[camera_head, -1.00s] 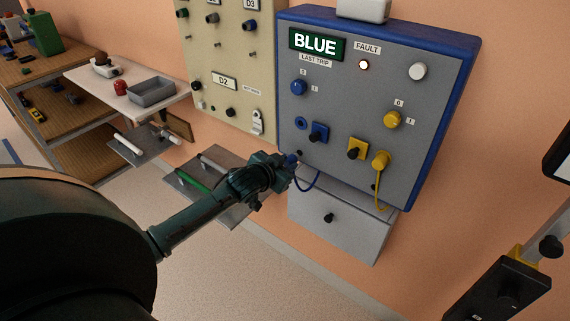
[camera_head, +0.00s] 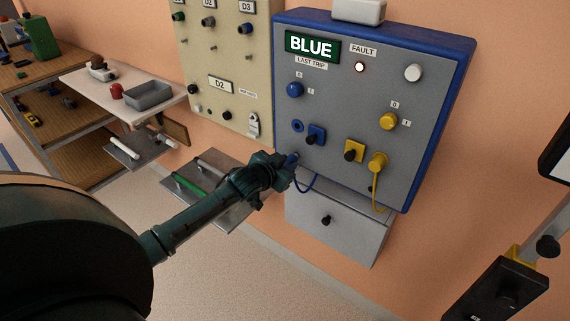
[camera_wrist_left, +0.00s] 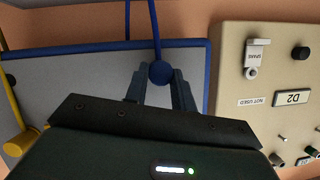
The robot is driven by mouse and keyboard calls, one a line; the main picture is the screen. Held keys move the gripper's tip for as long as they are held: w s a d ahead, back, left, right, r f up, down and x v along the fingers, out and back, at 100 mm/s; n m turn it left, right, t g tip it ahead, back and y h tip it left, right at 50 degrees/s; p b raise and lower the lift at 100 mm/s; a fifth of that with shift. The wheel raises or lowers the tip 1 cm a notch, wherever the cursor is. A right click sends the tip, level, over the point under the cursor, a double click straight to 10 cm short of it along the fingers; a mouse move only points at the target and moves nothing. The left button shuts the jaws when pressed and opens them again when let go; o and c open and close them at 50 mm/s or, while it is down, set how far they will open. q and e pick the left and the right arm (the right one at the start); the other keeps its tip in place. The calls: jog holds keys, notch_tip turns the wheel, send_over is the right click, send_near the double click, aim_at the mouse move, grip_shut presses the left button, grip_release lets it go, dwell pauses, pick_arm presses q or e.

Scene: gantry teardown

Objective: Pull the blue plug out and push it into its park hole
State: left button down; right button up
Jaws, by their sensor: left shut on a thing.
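My left gripper (camera_head: 287,162) is shut on the blue plug (camera_head: 292,159) at the lower left of the blue-edged grey panel (camera_head: 335,177). The plug also shows in the left wrist view (camera_wrist_left: 160,72), between both fingers, with its blue cord running away from it. The blue ring socket (camera_head: 298,126) above is empty. The blue plug's tip and the park hole area are mostly hidden by the gripper, so I cannot tell whether the plug is in the hole. My right gripper is not in view.
A blue switch (camera_head: 316,135) sits close above the gripper. A yellow plug (camera_head: 377,161) with a cord is on the panel's right. A grey drawer box (camera_head: 345,228) is below. A beige panel (camera_head: 222,73) stands to the left. A black device (camera_head: 497,291) is at the lower right.

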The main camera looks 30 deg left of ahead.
pick_arm(q)
jog(key=shift+w, duration=0.45)
jog(key=c, duration=1.6)
grip_release()
jog(key=shift+w, duration=0.1)
jog(key=o, duration=0.5)
jog(key=shift+c, duration=0.2)
jog(key=shift+o, duration=0.3)
